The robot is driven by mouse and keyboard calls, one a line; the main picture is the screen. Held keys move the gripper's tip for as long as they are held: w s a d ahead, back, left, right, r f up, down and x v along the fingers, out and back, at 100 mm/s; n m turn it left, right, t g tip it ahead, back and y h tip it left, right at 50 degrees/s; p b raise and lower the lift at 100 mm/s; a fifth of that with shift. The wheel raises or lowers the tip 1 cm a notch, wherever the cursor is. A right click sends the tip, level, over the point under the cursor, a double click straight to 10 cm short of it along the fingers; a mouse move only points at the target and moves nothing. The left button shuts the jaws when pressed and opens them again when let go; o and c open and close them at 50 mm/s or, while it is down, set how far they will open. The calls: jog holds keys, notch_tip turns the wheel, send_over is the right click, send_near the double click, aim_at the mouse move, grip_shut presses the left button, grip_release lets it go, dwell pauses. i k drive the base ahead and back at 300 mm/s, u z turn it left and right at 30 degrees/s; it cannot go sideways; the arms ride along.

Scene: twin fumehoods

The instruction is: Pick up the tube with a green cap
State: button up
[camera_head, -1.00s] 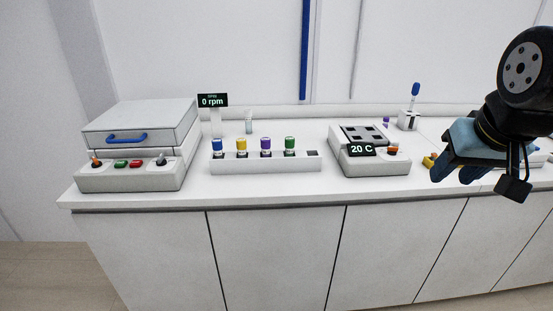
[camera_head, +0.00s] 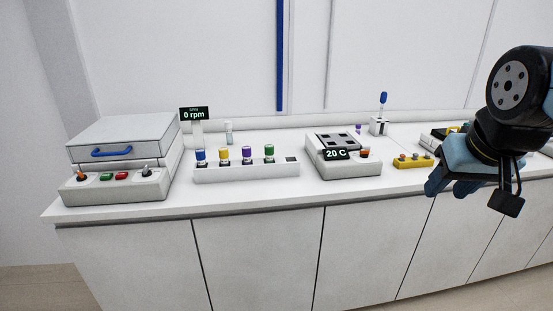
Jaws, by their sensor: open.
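The tube with a green cap (camera_head: 269,152) stands upright in the white rack (camera_head: 245,175) on the bench. It is the rightmost of a row of capped tubes; an empty-looking dark slot is to its right. Blue (camera_head: 200,155), yellow (camera_head: 223,154) and purple (camera_head: 246,153) caps stand to its left. The tube bodies are mostly hidden in the rack. My gripper (camera_head: 447,188) is at the right of the view, well to the right of the rack and apart from it. Its blue fingers point down and left, open, with nothing seen between them.
A block device showing 20 C (camera_head: 345,168) sits between the rack and my gripper. A yellow box with buttons (camera_head: 413,161) and a white holder (camera_head: 379,126) are farther right.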

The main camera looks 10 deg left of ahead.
aim_at(268, 149)
jog(key=i, duration=0.9)
jog(key=u, duration=0.05)
